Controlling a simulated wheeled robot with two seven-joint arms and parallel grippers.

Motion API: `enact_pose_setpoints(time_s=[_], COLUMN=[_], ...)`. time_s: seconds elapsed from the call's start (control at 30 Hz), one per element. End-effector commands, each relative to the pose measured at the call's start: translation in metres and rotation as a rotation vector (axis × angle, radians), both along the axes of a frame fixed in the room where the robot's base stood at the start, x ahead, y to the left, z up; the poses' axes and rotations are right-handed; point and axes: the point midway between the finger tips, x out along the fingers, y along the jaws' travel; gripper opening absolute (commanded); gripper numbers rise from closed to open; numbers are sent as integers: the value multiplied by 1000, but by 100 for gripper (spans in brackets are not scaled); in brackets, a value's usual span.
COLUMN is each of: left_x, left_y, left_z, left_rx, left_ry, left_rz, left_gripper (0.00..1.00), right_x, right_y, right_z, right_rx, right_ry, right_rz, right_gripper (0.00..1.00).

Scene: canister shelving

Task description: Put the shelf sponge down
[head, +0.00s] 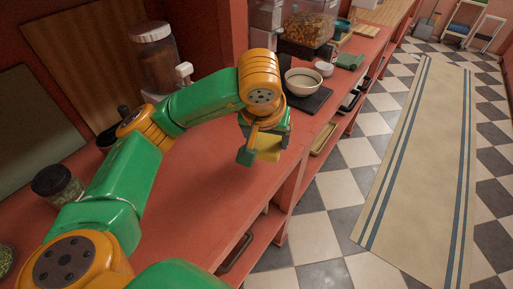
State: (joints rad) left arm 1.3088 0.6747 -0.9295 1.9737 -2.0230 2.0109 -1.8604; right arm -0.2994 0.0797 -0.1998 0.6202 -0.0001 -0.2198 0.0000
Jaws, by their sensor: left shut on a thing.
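My left arm reaches in from the left over the red counter (210,185). My left gripper (263,156) is shut on the yellow sponge (268,148), near the counter's right edge. Only part of the sponge shows between the fingers, and I cannot tell if it touches the counter. My right gripper is not in the head view.
A white bowl (303,82) stands on a dark board (308,100) just beyond the gripper. A canister (156,55) and jars, one a dark-lidded jar (57,186), stand along the wall. The counter in front is clear. A long rug (425,160) lies on the checkered floor at right.

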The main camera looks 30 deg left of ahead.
Motion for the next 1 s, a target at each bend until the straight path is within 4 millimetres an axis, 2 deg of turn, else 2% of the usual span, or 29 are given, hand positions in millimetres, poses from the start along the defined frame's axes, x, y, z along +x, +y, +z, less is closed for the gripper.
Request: enact_pose_setpoints(time_s=[0.13,0.27,0.43,0.6,1.0], left_x=[20,32,42,42,43], left_y=[26,42,54,53,53], left_z=[-32,-49,-67,-93,-104], left_rx=[-5,1,1,-1,1], left_ry=[9,5,4,5,-2], left_rz=[3,2,1,-3,-3], left_gripper=[35,35,35,35,35], right_x=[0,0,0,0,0], right_y=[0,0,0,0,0], right_z=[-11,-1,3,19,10], right_rx=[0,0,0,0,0], right_ry=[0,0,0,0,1], right_rz=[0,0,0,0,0], right_gripper=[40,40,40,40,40])
